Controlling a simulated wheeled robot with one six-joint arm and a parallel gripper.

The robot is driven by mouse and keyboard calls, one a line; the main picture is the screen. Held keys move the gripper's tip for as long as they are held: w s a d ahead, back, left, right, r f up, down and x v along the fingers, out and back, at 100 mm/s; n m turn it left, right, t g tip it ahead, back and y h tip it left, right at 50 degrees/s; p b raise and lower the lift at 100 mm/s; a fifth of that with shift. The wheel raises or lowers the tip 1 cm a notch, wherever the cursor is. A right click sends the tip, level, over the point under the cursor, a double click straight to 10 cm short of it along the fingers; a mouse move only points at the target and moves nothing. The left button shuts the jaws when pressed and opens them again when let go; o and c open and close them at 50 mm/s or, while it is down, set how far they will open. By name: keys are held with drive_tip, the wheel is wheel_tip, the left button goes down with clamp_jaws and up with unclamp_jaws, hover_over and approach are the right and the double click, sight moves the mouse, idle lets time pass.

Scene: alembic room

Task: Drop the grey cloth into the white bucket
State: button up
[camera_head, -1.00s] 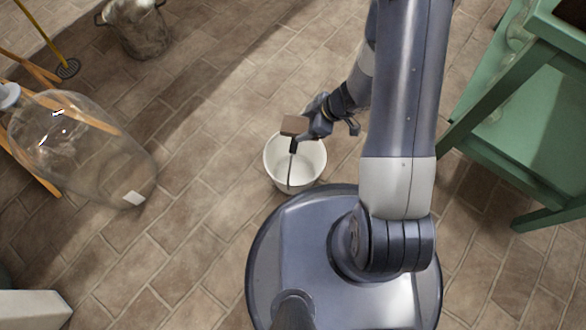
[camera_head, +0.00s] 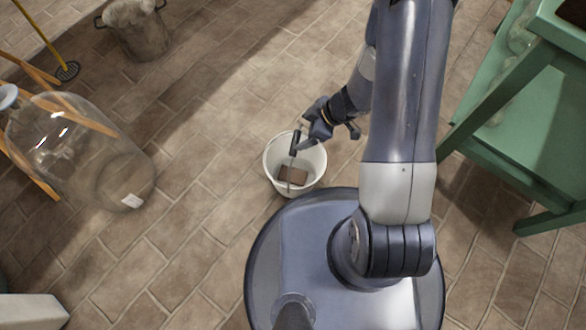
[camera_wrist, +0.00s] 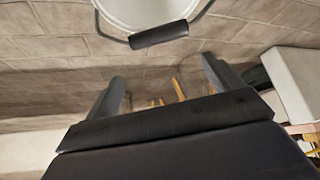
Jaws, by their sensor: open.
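The white bucket (camera_head: 318,168) stands on the floor, just ahead of my round base. Its handle, with a black grip (camera_head: 294,143), stands up across the opening. The cloth (camera_head: 294,174) looks like a small brown-grey folded rectangle and lies inside the bucket, low down. My gripper (camera_head: 316,126) is above the bucket's far right rim, apart from the cloth. In the wrist view my gripper (camera_wrist: 163,72) has its fingers wide apart with nothing between them. The bucket (camera_wrist: 140,12) is cut off at the top of that view, and the cloth is not visible there.
A green wooden table (camera_head: 520,110) stands at the right. A pale block (camera_head: 30,311) is at the lower left. The tiled floor around the bucket is mostly clear.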

drive_tip(key=p+v, duration=0.6)
drive_tip(key=v, duration=0.4)
drive_tip(key=shift+d+r+p, duration=0.25)
drive_tip(key=shift+r+p, duration=0.05)
drive_tip(key=shift+p, duration=0.05)
drive_tip(key=b+x, duration=0.7)
drive_tip(key=x, duration=0.4)
wheel_tip(320, 180, up, 4)
drive_tip(key=p, duration=0.5)
drive_tip(key=shift+f, duration=0.15)
